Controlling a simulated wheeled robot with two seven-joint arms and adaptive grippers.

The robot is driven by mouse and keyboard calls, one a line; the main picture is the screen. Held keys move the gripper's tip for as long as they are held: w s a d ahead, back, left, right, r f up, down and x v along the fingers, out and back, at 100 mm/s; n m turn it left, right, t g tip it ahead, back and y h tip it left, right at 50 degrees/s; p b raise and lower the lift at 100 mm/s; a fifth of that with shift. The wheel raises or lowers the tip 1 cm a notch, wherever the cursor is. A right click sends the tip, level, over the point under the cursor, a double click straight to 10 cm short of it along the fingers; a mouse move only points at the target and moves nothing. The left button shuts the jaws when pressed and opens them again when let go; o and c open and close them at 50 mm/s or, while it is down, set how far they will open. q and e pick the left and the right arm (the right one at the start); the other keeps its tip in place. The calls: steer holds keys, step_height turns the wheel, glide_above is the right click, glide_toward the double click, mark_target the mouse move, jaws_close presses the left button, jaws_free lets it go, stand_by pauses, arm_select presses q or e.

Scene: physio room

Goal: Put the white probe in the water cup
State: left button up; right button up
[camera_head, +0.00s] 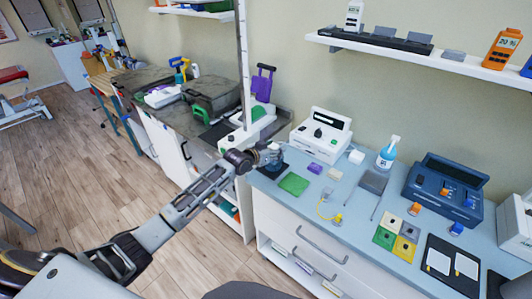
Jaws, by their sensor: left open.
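My left arm reaches in from the lower left, and my left gripper (268,156) is at the left end of the pale blue counter (345,246). It is open, and I see nothing held in it. A clear cup-like vessel (273,163) stands on a dark patch right at the gripper's fingers, partly hidden by them. I cannot tell whether they touch, or whether it holds water. A small pale piece with a thin yellow cable (321,211) lies mid-counter, right of the gripper; I cannot tell whether it is the white probe. My right gripper is out of view.
A green pad (293,184) and a purple block (315,168) lie near the gripper. A white device (321,134), a spray bottle (388,153) and a dark blue device (445,190) stand along the back. Coloured tiles (395,235) lie to the right. A shelf (420,57) overhangs.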

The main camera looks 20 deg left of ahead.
arm_select(q)
steer(key=v, duration=1.2)
stand_by(0.5)
stand_by(0.4)
